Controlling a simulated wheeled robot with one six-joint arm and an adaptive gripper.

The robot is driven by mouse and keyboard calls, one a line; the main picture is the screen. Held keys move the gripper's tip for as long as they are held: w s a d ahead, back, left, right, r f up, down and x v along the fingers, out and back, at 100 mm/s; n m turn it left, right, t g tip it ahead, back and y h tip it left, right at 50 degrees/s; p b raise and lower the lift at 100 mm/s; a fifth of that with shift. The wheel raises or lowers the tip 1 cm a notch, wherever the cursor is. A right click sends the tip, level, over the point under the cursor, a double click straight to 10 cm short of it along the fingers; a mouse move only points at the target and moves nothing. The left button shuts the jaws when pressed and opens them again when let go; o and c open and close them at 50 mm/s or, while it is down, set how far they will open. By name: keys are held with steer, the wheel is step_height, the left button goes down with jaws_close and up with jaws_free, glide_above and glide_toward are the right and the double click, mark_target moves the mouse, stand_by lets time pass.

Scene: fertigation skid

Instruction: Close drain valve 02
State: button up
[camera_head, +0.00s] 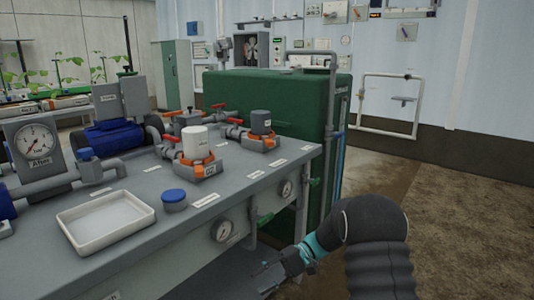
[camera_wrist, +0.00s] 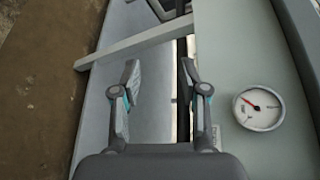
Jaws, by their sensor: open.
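Two small green handles show along the skid's front side: a nearer one (camera_head: 265,219) below the front panel and a farther one (camera_head: 315,182) by the far corner. I cannot read a number on either, so I cannot tell which is drain valve 02. My gripper (camera_head: 268,274) is low in front of the skid, nearer than the green handles and apart from them. In the wrist view my gripper (camera_wrist: 159,76) has its two fingers spread, with nothing held between them. No green handle shows clearly in the wrist view.
The skid top (camera_head: 140,185) carries a white tray (camera_head: 104,220), a blue-capped jar (camera_head: 174,199) and red-handled valves (camera_head: 231,121). A round gauge (camera_wrist: 259,109) sits right of my fingers; a grey bar (camera_wrist: 135,42) crosses beyond them. A green tank (camera_head: 290,105) stands behind. Floor at right is clear.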

steer(key=s+d+r+m+t+h, duration=0.2)
steer(key=s+d+t+h, duration=0.2)
steer(key=s+d+h, duration=0.7)
steer(key=s+d+r+t, duration=0.2)
steer(key=s+r+t, duration=0.1)
steer(key=s+r, duration=0.1)
steer(key=s+d+r+t+h, duration=0.1)
steer(key=s+d+r+t, duration=0.1)
steer(key=s+r, duration=0.2)
steer(key=s+d+r+n+t+h, duration=0.1)
steer(key=s+r+t, duration=0.2)
steer(key=s, duration=0.4)
steer(key=shift+s+d+r+t, duration=0.3)
steer(key=shift+s+d+r, duration=0.1)
steer(key=shift+r, duration=0.45)
steer(key=shift+a, duration=0.1)
